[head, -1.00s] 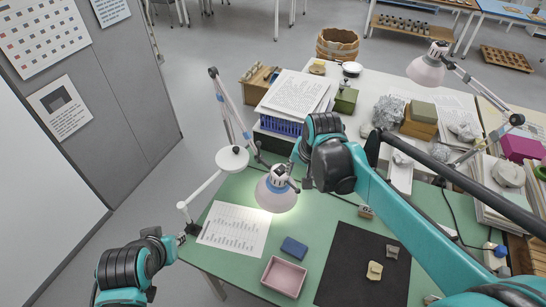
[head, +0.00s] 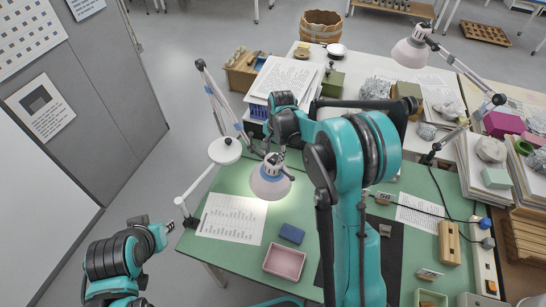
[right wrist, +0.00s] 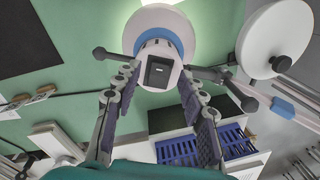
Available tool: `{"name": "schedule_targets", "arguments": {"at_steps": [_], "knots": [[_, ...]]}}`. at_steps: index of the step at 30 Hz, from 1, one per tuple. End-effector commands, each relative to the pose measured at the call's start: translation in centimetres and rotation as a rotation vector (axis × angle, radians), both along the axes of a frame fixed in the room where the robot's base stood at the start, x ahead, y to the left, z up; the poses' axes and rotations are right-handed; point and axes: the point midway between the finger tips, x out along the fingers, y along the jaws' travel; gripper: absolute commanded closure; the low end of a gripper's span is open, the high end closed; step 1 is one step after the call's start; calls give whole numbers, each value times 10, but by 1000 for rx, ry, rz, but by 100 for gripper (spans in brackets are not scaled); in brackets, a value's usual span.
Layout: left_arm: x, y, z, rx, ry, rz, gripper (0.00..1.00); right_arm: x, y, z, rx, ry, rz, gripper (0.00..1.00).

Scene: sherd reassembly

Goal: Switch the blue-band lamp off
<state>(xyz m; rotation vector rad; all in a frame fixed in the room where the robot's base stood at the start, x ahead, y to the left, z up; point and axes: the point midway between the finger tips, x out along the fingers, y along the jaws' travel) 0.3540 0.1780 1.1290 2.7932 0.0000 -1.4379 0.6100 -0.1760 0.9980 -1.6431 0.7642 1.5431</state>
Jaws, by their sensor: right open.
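The blue-band lamp (head: 270,183) has a pale shade with a blue band and hangs over the green table, casting a bright patch beneath it. In the right wrist view its head (right wrist: 156,20) points away from me, with a black switch (right wrist: 159,72) on its rear cap. My right gripper (right wrist: 160,78) is open, with one finger on each side of the cap; I cannot tell whether they touch it. In the head view the right arm largely hides this gripper. My left gripper (head: 161,234) is at the lower left, away from the lamp; its jaws are unclear.
A white disc-headed lamp (head: 225,150) stands just left, its arm close to the lamp. A printed sheet (head: 231,217), a blue block (head: 292,233) and a pink tray (head: 284,262) lie on the table. A blue basket (right wrist: 232,142) is behind. Another lamp (head: 410,52) stands at the back right.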

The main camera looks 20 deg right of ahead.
Motion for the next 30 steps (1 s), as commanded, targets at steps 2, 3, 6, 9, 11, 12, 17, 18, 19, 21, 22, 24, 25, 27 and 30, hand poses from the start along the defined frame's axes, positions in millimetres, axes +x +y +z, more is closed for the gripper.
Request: {"name": "schedule_targets", "arguments": {"at_steps": [2, 3, 6, 9, 11, 12, 17, 18, 19, 21, 22, 24, 25, 27, 30], "knots": [[0, 0, -2, 0, 0, 0, 74, 1, 1, -9, 0, 0, 0, 59], [0, 0, -3, 0, 0, 0, 74, 1, 1, -12, 0, 0, 0, 59], [0, 0, -3, 0, 0, 0, 74, 1, 1, -15, 0, 0, 0, 59], [0, 0, -3, 0, 0, 0, 74, 1, 1, -16, 0, 0, 0, 59], [0, 0, -3, 0, 0, 0, 74, 1, 1, -15, 0, 0, 1, 59], [0, 0, -3, 0, 0, 0, 74, 1, 1, -15, 0, 0, 1, 59], [0, 0, -3, 0, 0, 0, 74, 1, 1, -15, 0, 0, 1, 93], [0, 0, -3, 0, 0, 0, 74, 1, 1, -15, 0, 0, 1, 100], [0, 0, -3, 0, 0, 0, 74, 1, 1, -15, 0, 0, 1, 100], [0, 0, -3, 0, 0, 0, 74, 1, 1, -15, 0, 0, 1, 100], [0, 0, -3, 0, 0, 0, 74, 1, 1, -15, 0, 0, 0, 100], [0, 0, -4, 0, 0, 0, 74, 2, 0, -16, 13, 10, 0, 100], [0, 0, -4, 0, 0, 0, 74, 2, -1, -16, 26, 19, 0, 100], [0, 0, -7, 0, 0, 0, 74, 4, -4, -16, 80, 55, 6, 100], [0, 0, -14, 0, 0, 0, 74, 7, -9, -17, 192, 127, 20, 100]]}}
